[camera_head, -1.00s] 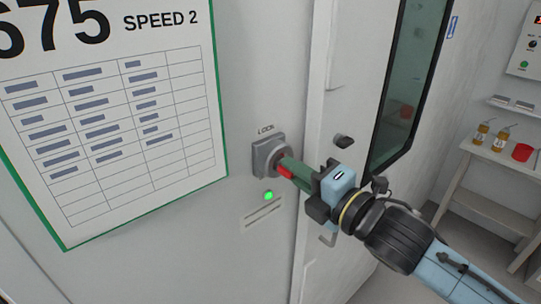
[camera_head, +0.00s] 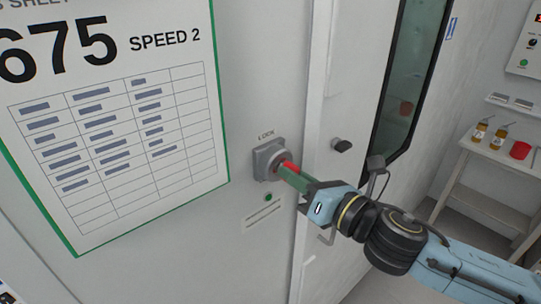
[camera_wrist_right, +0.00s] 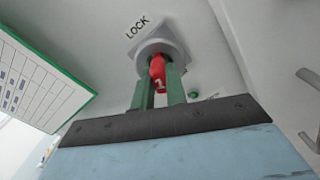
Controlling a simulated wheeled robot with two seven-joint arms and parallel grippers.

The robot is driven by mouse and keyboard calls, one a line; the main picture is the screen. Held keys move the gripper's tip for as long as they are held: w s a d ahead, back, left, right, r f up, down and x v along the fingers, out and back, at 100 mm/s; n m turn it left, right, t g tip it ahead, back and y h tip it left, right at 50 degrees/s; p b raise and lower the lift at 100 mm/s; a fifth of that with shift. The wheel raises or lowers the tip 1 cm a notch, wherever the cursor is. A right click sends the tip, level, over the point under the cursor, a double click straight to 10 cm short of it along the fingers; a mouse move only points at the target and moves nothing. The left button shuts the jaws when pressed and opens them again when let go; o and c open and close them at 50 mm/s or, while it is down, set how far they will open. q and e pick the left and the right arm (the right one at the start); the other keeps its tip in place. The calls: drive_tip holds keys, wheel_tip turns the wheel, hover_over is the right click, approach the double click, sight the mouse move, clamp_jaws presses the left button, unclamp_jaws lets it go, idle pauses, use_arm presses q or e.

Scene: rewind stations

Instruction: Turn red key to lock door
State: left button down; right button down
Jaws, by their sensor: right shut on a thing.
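The red key (camera_head: 291,167) sits in the grey round lock (camera_head: 268,158) on the wall panel, under the word LOCK. My right gripper (camera_head: 296,176) comes in from the right and is shut on the key. In the right wrist view the key (camera_wrist_right: 158,73) shows a "1" and lies between the two green fingers (camera_wrist_right: 158,88), in front of the lock (camera_wrist_right: 160,44). The small indicator light (camera_head: 268,197) below the lock is dark green. The door (camera_head: 350,110) with its dark window is right of the lock and looks closed. My left gripper is not in view.
A green-framed sheet (camera_head: 115,135) hangs left of the lock. A black knob (camera_head: 341,145) sticks out of the door near my right arm. A side table (camera_head: 485,151) with bottles and a red cup (camera_head: 520,150) stands at the right.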

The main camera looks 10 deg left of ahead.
idle(0.3)
drive_tip(key=shift+n, duration=0.3)
drive_tip(key=n+p, duration=0.3)
drive_tip(key=n, duration=0.2)
drive_tip(key=shift+n, duration=0.4)
drive_tip(key=c, duration=1.3)
unclamp_jaws()
drive_tip(key=shift+w, duration=0.1)
drive_tip(key=shift+c, duration=0.2)
